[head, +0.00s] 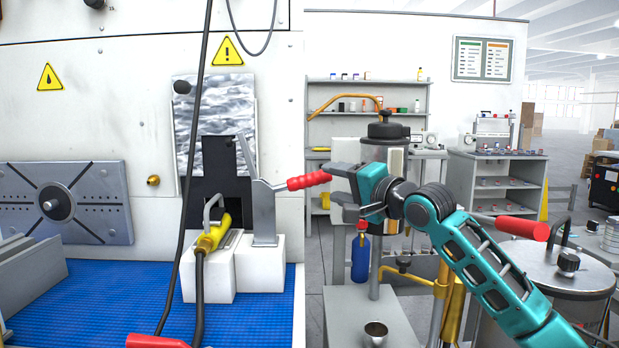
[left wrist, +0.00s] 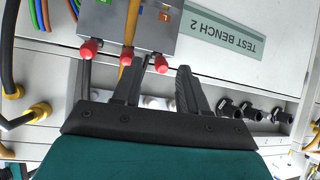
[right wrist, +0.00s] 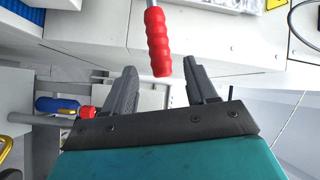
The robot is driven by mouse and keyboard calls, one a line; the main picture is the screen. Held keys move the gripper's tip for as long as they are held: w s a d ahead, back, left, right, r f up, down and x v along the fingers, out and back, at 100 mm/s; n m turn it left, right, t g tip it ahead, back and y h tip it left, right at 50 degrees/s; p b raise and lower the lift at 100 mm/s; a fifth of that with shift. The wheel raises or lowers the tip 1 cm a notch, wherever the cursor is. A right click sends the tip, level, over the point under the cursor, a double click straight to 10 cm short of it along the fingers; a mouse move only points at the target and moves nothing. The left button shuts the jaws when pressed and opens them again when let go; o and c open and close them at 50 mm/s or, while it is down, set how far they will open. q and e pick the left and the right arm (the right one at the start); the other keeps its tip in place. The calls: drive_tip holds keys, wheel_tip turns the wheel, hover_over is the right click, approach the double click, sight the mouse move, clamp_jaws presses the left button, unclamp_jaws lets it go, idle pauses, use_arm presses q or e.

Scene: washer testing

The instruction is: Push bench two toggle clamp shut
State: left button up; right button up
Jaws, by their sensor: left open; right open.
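The toggle clamp (head: 265,200) has a grey metal body on a white block. Its red ribbed handle (head: 309,180) sticks out to the right, roughly level. My right gripper (head: 343,190) is open just right of the handle's end. In the right wrist view the red handle (right wrist: 158,42) points into the gap between the open fingers; I cannot tell whether it touches one. My left gripper (left wrist: 160,78) is open and empty, before a grey panel with red knobs (left wrist: 130,56) and a "TEST BENCH 2" label (left wrist: 224,36). It is outside the head view.
A yellow-handled connector (head: 213,236) with a dark hose stands left of the clamp on a white block. A black cable (head: 193,150) hangs in front. The blue mat (head: 85,295) is partly bare. A grey lidded drum (head: 565,278) stands at the right.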

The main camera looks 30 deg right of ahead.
sight(311, 177)
drive_tip(key=x, duration=0.8)
drive_tip(key=shift+w, duration=0.3)
drive_tip(key=shift+c, duration=0.5)
clamp_jaws()
